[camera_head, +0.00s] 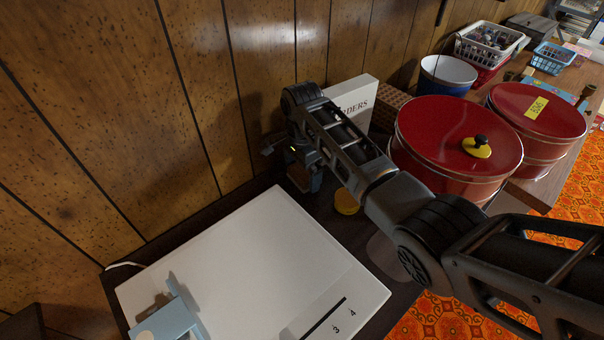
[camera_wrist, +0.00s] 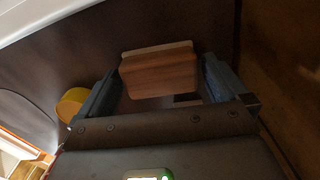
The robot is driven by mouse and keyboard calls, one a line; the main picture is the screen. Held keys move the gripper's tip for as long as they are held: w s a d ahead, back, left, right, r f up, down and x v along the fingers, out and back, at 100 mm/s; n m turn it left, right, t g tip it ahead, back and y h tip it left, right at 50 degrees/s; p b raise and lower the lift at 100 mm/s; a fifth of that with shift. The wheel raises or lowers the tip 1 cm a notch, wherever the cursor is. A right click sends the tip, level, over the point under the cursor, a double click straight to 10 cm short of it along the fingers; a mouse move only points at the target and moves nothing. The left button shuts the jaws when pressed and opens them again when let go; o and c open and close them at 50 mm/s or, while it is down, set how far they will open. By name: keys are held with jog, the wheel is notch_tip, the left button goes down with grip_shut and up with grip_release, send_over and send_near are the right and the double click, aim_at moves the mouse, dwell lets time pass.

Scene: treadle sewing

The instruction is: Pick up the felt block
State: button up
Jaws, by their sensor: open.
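The felt block (camera_wrist: 160,75) shows in the wrist view as a wood-brown block with a pale layer along its far edge. It sits on the dark table top between the two fingers of my gripper (camera_wrist: 162,83). The fingers are open, one on each side of the block, with a gap visible at the right. In the camera_head view my gripper (camera_head: 300,178) points down behind the white board, near the wood-panelled wall. There the block is hidden by my gripper and arm.
A yellow round thing (camera_head: 346,202) lies right of my gripper, also in the wrist view (camera_wrist: 72,104). A white "ORDERS" box (camera_head: 354,100) stands behind. The white board (camera_head: 250,250) lies in front. Large red tins (camera_head: 440,135) stand at the right. The wall is close.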

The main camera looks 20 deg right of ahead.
aim_at(302, 171)
jog(key=shift+f, duration=0.3)
jog(key=shift+c, duration=0.4)
jog(key=c, duration=0.7)
jog(key=shift+r, duration=0.15)
jog(key=shift+c, duration=0.2)
notch_tip(302, 171, up, 10)
jog(key=shift+f, duration=0.1)
jog(key=o, duration=0.5)
jog(key=c, duration=0.4)
